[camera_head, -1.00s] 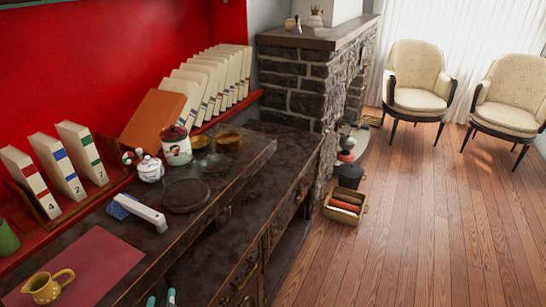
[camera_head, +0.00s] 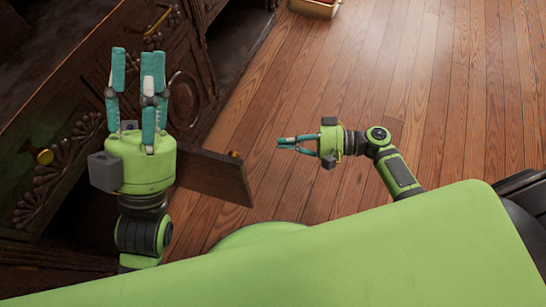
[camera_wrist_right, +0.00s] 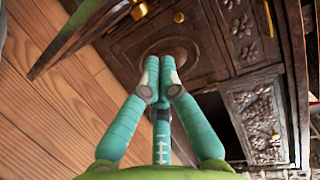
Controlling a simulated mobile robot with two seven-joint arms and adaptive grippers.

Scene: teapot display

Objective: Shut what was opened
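A dark wooden cabinet door (camera_head: 218,176) stands swung open from the sideboard, out over the floor, in the head view. A brass knob (camera_head: 235,154) shows at its upper edge. My left gripper (camera_head: 137,52) points up the picture, open and empty, in front of the sideboard and left of the door. My right gripper (camera_head: 281,143) is to the right of the door, apart from it, pointing left. In the right wrist view its fingertips (camera_wrist_right: 158,62) are together with nothing seen between them. A dark panel (camera_wrist_right: 80,32), seen nearly edge-on, is at upper left there, probably the door.
The sideboard (camera_head: 70,90) has carved fronts, with a dark opening beside the left gripper. Wooden floor (camera_head: 400,80) is clear to the right. A small box (camera_head: 315,8) lies at the top edge.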

